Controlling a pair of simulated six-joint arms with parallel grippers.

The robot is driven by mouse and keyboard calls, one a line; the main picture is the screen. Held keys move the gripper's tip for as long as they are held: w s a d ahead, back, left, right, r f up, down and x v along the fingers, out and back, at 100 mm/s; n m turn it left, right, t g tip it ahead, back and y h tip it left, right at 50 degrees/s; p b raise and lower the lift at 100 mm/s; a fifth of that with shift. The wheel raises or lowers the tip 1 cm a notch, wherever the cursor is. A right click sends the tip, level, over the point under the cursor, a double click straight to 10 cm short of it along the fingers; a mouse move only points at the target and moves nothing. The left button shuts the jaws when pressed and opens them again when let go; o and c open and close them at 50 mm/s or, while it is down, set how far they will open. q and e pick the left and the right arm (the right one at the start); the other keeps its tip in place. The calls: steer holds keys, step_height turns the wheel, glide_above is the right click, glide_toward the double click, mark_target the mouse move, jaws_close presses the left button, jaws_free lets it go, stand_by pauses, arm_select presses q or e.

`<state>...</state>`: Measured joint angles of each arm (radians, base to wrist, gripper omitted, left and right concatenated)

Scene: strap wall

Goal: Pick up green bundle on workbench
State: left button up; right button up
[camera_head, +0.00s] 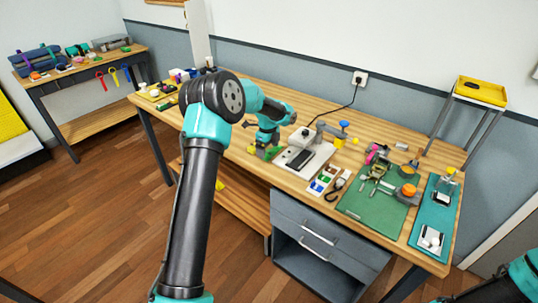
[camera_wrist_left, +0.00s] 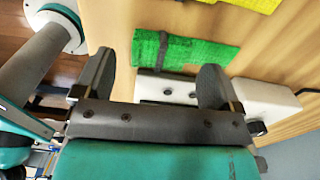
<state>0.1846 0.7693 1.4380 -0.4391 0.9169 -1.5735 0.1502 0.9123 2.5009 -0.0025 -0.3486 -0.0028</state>
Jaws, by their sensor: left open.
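The green bundle (camera_wrist_left: 205,53) lies on the wooden workbench (camera_wrist_left: 113,15) with a dark strap (camera_wrist_left: 163,50) around it near its left end. In the head view only a small green part (camera_head: 273,153) shows beside my left gripper (camera_head: 263,150); the rest is hidden. My left gripper is open and empty, with its fingers pointing at the bundle in the wrist view (camera_wrist_left: 157,63). The bundle lies beyond and between the two fingertips, and no grip on it shows. The exact gap cannot be told. My right gripper is out of the picture; only part of that arm shows at lower right.
A yellow bundle (camera_wrist_left: 240,4) lies beside the green one. A white device (camera_head: 305,157) stands close to the right of the gripper. A green mat (camera_head: 372,217) with tools lies further right. A side table (camera_head: 85,70) stands at far left.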

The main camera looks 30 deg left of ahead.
arm_select(q)
step_height(320, 180, down, 2)
stand_by(0.5)
steer(key=c, duration=1)
steer(key=shift+r, duration=0.15)
steer(key=shift+r, duration=1.5)
steer(key=shift+s+d+r, duration=0.15)
steer(key=shift+s+r, duration=0.05)
steer(key=shift+s, duration=0.05)
steer(key=s+d, duration=0.2)
steer(key=s, duration=0.2)
steer(key=s+d+r, duration=0.1)
steer(key=s+d, duration=0.2)
steer(key=s, duration=0.1)
steer(key=s+d, duration=0.3)
steer(key=s, duration=0.2)
steer(key=shift+d+r, duration=0.15)
